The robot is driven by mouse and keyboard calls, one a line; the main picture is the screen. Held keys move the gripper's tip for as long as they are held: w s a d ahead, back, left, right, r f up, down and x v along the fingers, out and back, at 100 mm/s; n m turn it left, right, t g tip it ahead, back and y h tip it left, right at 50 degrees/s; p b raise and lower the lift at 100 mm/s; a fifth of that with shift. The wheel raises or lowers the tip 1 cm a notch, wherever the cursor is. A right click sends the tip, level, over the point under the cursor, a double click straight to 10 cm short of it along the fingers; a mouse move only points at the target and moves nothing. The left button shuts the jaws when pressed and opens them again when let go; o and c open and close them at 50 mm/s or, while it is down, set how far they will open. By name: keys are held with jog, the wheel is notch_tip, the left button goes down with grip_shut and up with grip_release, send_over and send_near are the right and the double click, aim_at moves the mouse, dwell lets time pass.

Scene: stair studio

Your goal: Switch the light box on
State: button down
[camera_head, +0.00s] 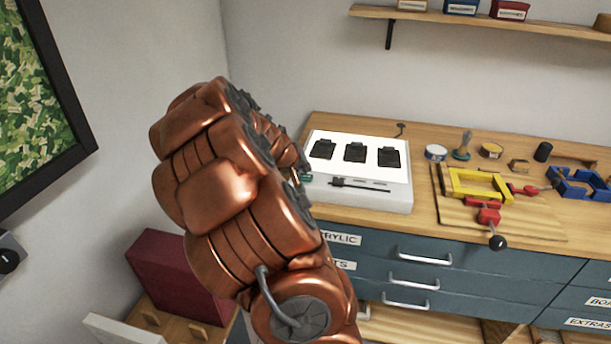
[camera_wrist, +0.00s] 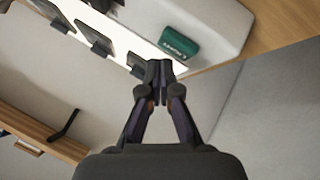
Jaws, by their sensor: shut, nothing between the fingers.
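The light box (camera_head: 358,196) is a white slab on the wooden counter, with three black rectangular pieces on its bright white top. Its side also fills the upper part of the wrist view (camera_wrist: 218,18). A small green part with pale lettering (camera_wrist: 179,43) sits on that side, just beyond my fingertips. In the head view only a bit of green shows beside my arm. My gripper (camera_wrist: 160,72) is shut and empty, its tips close to the green part; I cannot tell whether they touch. In the head view my copper arm mostly hides the gripper.
A wooden board (camera_head: 520,222) with yellow and red clamps lies right of the light box. Tins and a blue clamp (camera_head: 580,185) are farther right. Blue-grey drawers (camera_head: 440,262) are below, a wall shelf (camera_head: 480,21) above, and a dark red box (camera_head: 172,272) at lower left.

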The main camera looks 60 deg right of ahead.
jog(key=shift+r, duration=0.1)
jog(key=shift+r+p, duration=0.75)
jog(key=shift+r, duration=2.15)
jog(key=shift+a+r, duration=0.1)
jog(key=shift+a, duration=0.3)
jog(key=y, duration=0.2)
send_near(303, 178)
jog(key=s+a+r, duration=0.1)
jog(key=a+r, duration=0.2)
jog(key=a, duration=0.4)
jog(key=s+a+f+n+y, duration=0.1)
jog(key=s+a+n+y, duration=0.15)
jog(key=a, duration=0.55)
jog(key=s+a+f+n+y, duration=0.1)
jog(key=s+a, duration=0.2)
jog(key=a, duration=0.5)
jog(key=s+a+n+g+y, duration=0.1)
jog(key=s+a+n+y, duration=0.1)
jog(key=s+a, duration=0.4)
jog(key=s+a+f+n+g+y, duration=0.1)
jog(key=s+a+n, duration=0.2)
jog(key=a, duration=0.9)
jog(key=s, duration=0.3)
jog(key=shift+s+f+y, duration=0.25)
jog(key=shift+s+y, duration=0.1)
jog(key=shift+s, duration=0.05)
